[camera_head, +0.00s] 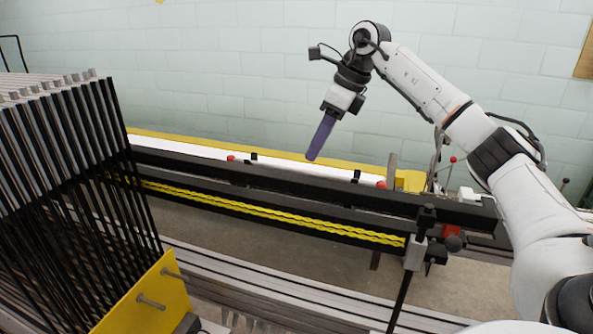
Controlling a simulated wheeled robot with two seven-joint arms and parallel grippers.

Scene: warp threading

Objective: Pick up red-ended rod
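My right gripper (314,152) has long purple fingers and hangs tilted downward above the loom's long black beam. The fingers show as one purple shape, so I cannot tell if they are open or shut; I see no rod in them. Small red ends or knobs show along the beam: a left one (231,158), a middle one (381,184) and one on a thin lever (453,160) at the right. A larger red piece (453,243) sits at the beam's right end. I cannot tell which belongs to the red-ended rod. My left gripper is not in view.
A tall rack of black and grey frames (75,165) with a yellow plate (148,300) fills the left. Yellow twisted strips (270,212) run along the black beam (300,184). A pale brick wall (200,65) stands behind. The space around my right gripper is free.

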